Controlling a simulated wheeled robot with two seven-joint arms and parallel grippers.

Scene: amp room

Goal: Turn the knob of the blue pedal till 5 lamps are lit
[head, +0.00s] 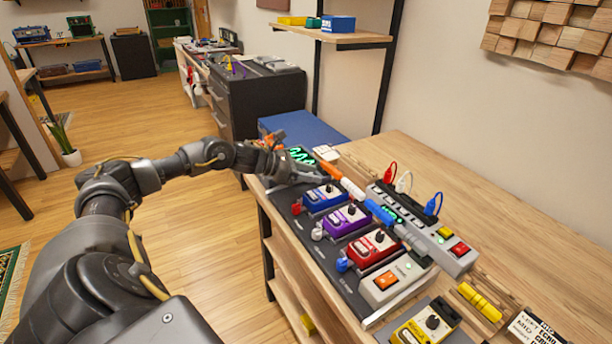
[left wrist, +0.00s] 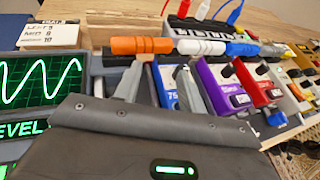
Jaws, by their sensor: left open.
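The blue pedal (head: 312,203) is the farthest in the row of pedals, with its dark knob (head: 329,188) on top. My left gripper (head: 318,177) is open just beyond the blue pedal, close to its knob; I cannot tell whether they touch. In the left wrist view the two grey fingers of my left gripper (left wrist: 158,83) stand apart, with part of the blue pedal (left wrist: 165,92) between them. The knob is not clear there. I cannot count lit lamps on the blue pedal. My right gripper is not in view.
Purple (head: 335,223), red (head: 365,254) and white (head: 388,288) pedals follow nearer on the board. A power strip (head: 440,246) with red, white and blue plugs stands behind them. A green-trace screen (left wrist: 40,85) is at the left in the wrist view. A yellow pedal (head: 412,336) stands nearest.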

